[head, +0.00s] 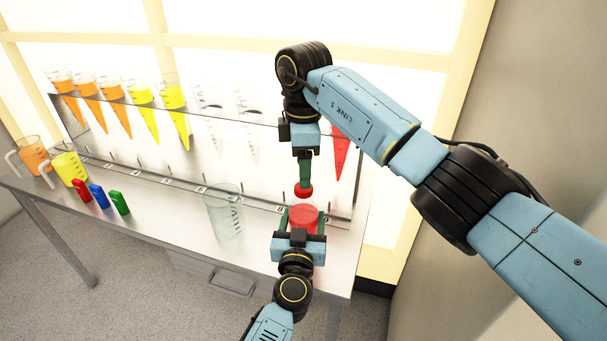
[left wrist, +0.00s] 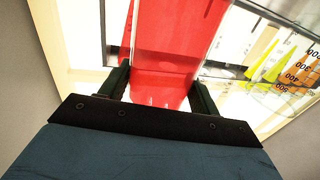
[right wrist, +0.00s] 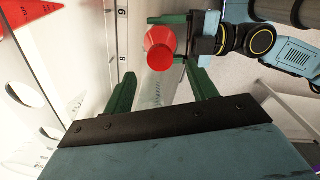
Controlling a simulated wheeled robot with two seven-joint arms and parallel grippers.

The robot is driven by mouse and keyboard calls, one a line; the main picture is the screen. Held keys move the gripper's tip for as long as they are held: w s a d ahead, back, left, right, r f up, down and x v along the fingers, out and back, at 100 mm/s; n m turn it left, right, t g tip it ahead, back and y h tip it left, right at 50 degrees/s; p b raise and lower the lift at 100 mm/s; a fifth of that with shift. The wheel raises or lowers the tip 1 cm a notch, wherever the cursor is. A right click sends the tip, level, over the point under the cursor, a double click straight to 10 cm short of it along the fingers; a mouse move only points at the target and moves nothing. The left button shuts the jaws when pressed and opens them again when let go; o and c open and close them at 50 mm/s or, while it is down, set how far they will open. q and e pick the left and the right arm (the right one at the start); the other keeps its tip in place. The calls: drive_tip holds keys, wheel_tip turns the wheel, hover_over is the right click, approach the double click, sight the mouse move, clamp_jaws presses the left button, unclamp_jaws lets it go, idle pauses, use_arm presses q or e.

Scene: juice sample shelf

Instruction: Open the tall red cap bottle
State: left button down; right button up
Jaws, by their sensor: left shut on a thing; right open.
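The tall red cap bottle (head: 303,216) holds red contents and is seen near the front right of the bench. My left gripper (head: 303,221) is shut on its body; in the left wrist view the red bottle (left wrist: 170,70) fills the space between the fingers. Its red cap (head: 304,191) shows above the body. My right gripper (head: 305,184) is open and points down at the cap from above. In the right wrist view the cap (right wrist: 159,58) appears between the open fingers (right wrist: 162,82). I cannot tell whether the fingertips reach around it.
A clear empty beaker (head: 224,212) stands left of the bottle. A rack (head: 110,172) behind holds several cones with orange, yellow, clear and red contents. Orange (head: 34,153) and yellow (head: 69,168) jugs and red, blue and green clips stand at the left. The bench front (head: 165,220) is clear.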

use_arm(q)
drive_tip(key=shift+c, duration=1.3)
unclamp_jaws()
